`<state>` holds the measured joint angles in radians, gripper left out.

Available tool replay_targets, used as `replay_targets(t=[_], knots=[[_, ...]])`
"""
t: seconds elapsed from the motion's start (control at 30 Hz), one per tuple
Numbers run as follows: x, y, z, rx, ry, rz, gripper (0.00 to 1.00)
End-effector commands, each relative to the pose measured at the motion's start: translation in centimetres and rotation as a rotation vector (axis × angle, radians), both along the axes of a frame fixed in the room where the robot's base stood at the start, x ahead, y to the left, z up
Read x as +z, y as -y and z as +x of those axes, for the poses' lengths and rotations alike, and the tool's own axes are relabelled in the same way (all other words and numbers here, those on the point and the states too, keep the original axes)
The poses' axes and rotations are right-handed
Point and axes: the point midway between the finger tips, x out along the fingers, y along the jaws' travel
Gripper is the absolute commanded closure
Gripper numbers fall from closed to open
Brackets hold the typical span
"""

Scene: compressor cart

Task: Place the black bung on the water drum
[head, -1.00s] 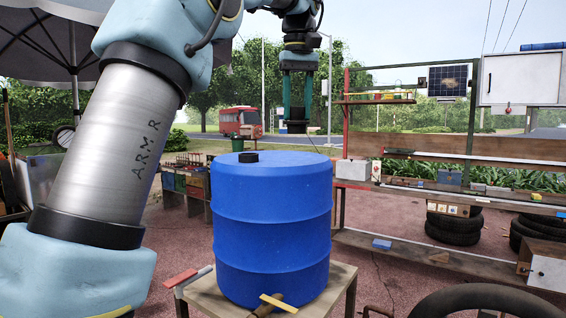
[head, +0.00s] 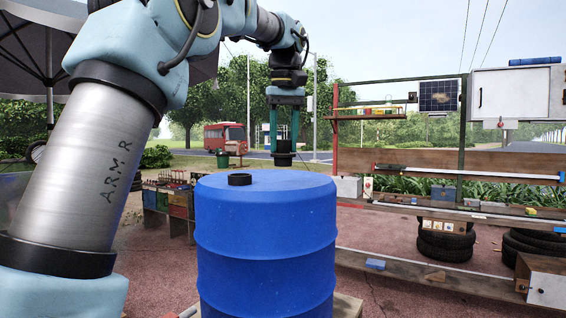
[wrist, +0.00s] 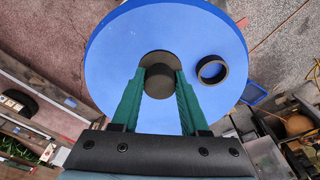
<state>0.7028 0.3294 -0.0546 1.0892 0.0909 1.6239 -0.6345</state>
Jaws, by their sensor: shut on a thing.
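The water drum (head: 265,245) is a big blue barrel standing upright in the middle of the head view. A short black ring-shaped neck (head: 240,179) rises from the left part of its top; in the wrist view this neck (wrist: 212,69) is open and lies right of my gripper. My gripper (head: 284,142) has green fingers, points down and is shut on the black bung (head: 283,154). The bung (wrist: 160,80) shows between the fingertips in the wrist view, with a wider dark rim. It appears over the drum top, apart from the neck. Its height above the top is hard to tell.
A low stand (head: 347,308) shows under the drum. A rack with shelves (head: 450,160), tyres (head: 446,240) and a white cabinet (head: 515,90) stands at the right. A coloured workbench (head: 168,203) is behind at the left. The drum top around the neck is clear.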

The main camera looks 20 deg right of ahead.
Motion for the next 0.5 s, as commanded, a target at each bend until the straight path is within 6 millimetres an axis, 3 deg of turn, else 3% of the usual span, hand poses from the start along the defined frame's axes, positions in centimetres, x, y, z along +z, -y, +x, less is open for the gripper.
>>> replay_targets(t=[0.27, 0.5], knots=[[-3.6, -0.1, -0.1, 0.000, -0.003, 0.002, 1.00], [-4.1, 0.0, 0.0, 0.000, 0.000, 0.000, 1.00]])
